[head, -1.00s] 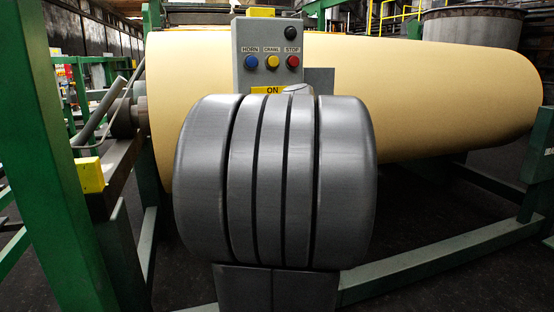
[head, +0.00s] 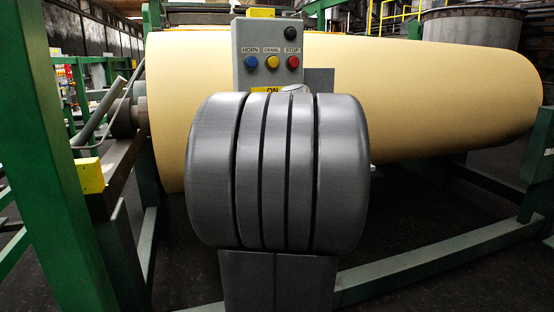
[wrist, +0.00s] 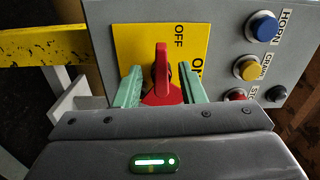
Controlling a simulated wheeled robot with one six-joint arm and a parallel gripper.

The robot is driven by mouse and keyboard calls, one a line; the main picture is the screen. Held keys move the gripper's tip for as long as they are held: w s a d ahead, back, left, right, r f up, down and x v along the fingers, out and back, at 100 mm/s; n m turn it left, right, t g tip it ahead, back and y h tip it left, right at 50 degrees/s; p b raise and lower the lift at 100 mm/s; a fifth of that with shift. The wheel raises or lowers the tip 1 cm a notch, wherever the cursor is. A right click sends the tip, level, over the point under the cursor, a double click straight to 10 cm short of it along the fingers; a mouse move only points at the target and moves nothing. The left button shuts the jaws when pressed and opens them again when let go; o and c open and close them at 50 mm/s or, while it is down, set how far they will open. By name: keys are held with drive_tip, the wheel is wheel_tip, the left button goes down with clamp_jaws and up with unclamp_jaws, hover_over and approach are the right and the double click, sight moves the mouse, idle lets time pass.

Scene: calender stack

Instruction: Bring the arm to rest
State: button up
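In the wrist view my gripper (wrist: 160,88) is open, with its two green fingers on either side of a red switch handle (wrist: 161,70). Gaps show between the handle and the fingers, and nothing is held. The handle stands upright in that picture, its tip near the OFF lettering on the yellow plate (wrist: 140,42). The ON lettering is partly hidden by the right finger. In the head view my grey arm hides the gripper and the switch. Only the top of the yellow plate (head: 262,90) shows there.
The grey control box (head: 243,70) carries blue, yellow, red and black buttons. A large cream roll (head: 430,95) lies behind it. A green post (head: 45,150) stands at left, and a green rail (head: 440,258) runs low at right. A yellow bar (wrist: 40,52) lies left of the box.

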drive_tip(key=x, duration=0.2)
drive_tip(key=p+x, duration=0.1)
drive_tip(key=x, duration=0.1)
drive_tip(key=shift+w+a+r, duration=0.1)
drive_tip(key=shift+w+r, duration=0.1)
drive_tip(key=shift+r, duration=0.05)
drive_tip(key=shift+s+r+m+p, duration=0.15)
drive_tip(key=shift+r+m+p, duration=0.15)
drive_tip(key=shift+m+p, duration=0.55)
drive_tip(key=m+p, duration=0.2)
drive_tip(key=p, duration=0.1)
drive_tip(key=shift+r, duration=0.15)
drive_tip(key=shift+m+p, duration=0.35)
drive_tip(key=shift+p, duration=0.05)
